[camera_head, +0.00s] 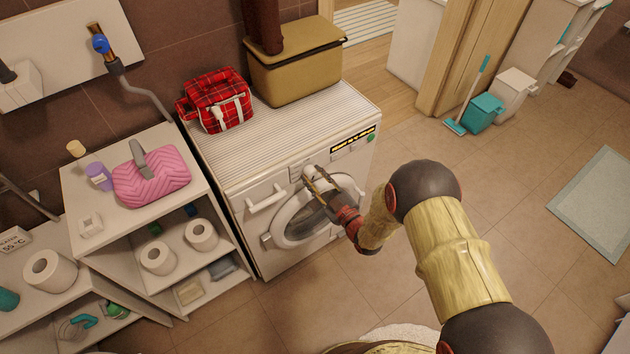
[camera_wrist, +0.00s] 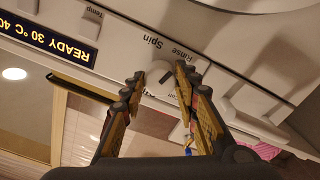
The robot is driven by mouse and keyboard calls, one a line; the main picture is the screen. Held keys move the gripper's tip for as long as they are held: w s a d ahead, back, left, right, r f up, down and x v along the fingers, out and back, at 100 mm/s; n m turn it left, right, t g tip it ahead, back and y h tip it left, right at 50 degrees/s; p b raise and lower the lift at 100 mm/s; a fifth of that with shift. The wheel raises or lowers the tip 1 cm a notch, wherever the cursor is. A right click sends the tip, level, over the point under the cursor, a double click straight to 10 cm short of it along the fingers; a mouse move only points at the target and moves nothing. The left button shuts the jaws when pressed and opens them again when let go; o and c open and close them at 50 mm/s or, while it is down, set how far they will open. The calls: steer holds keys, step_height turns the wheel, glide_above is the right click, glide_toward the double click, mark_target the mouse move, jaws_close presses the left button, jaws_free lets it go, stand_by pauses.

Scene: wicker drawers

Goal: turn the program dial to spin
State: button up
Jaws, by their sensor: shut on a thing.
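The washing machine (camera_head: 247,222) has a white front, a ribbed top and a round door. Its white program dial (camera_wrist: 159,76) is on the control panel, which appears upside down in the wrist view. The labels Spin and Rinse are readable beside the dial, and another label is partly hidden by a finger. A short dark mark shows on the dial face, but I cannot tell exactly which label it points to. My gripper (camera_head: 318,181) is at the panel above the door. In the wrist view my gripper (camera_wrist: 158,88) has its two fingers closed on either side of the dial.
A drawer handle (camera_head: 266,198) juts out left of the dial. A red plaid bag (camera_head: 217,100) and a tan box (camera_head: 293,70) sit on top.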

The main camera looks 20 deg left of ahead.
steer(key=n+b, duration=0.1)
steer(key=n, duration=0.2)
steer(key=n+b, duration=0.1)
steer(key=shift+f+b, duration=0.25)
steer(key=shift+b, duration=0.1)
steer(key=shift+r+n+b, duration=0.1)
steer(key=shift+n+b, duration=0.75)
steer(key=shift+n, duration=0.85)
steer(key=shift+d, duration=0.1)
steer(key=o, duration=1.2)
steer(key=shift+r, duration=0.1)
steer(key=shift+c, duration=0.2)
steer(key=v, duration=1.1)
steer(key=shift+s+d, duration=0.3)
